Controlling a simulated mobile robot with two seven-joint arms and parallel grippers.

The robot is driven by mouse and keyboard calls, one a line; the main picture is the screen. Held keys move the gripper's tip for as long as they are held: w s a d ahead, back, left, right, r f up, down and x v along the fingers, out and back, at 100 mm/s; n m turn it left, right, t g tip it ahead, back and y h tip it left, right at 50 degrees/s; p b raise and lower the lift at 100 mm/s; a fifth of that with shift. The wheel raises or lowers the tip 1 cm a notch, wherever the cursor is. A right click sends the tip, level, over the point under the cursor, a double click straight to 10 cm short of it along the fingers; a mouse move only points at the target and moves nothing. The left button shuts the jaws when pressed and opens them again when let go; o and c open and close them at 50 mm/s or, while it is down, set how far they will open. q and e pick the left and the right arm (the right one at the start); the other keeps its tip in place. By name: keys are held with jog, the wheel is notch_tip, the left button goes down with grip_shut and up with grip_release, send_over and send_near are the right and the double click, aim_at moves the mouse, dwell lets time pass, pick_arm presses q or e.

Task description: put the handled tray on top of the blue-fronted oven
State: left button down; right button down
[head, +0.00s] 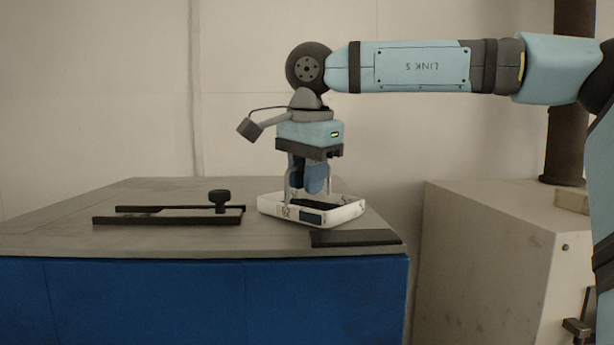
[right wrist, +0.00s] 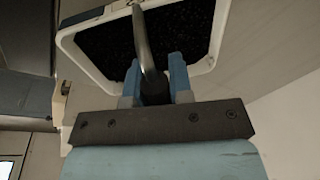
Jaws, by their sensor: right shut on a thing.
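The handled tray (head: 350,212) is a white, shallow tray with a dark inside and an upright metal handle (right wrist: 143,38). It appears over the right part of the grey top (head: 165,240) of the blue-fronted oven (head: 200,302); I cannot tell whether it touches the top. My right gripper (head: 308,178) points down at the tray, its blue fingers shut on the handle. The right wrist view shows the fingers (right wrist: 156,78) on either side of the handle bar, with the tray beyond. My left gripper is not in view.
A dark rail frame with a knob (head: 219,200) lies on the oven top, left of the tray. A flat dark pad (head: 356,238) lies at the front right edge. A beige cabinet (head: 485,260) stands to the right, across a gap. The top's far left looks clear.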

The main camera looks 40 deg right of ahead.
jog(key=shift+f, duration=0.1)
jog(key=c, duration=1)
grip_release()
jog(key=r, duration=0.4)
jog(key=s+r+b, duration=0.1)
jog(key=r, duration=0.3)
jog(key=a+r, duration=0.1)
jog(key=r, duration=0.3)
jog(key=shift+s+r+b, duration=0.1)
jog(key=shift+s+b, duration=0.2)
jog(key=shift+s, duration=0.1)
jog(key=shift+a, duration=0.1)
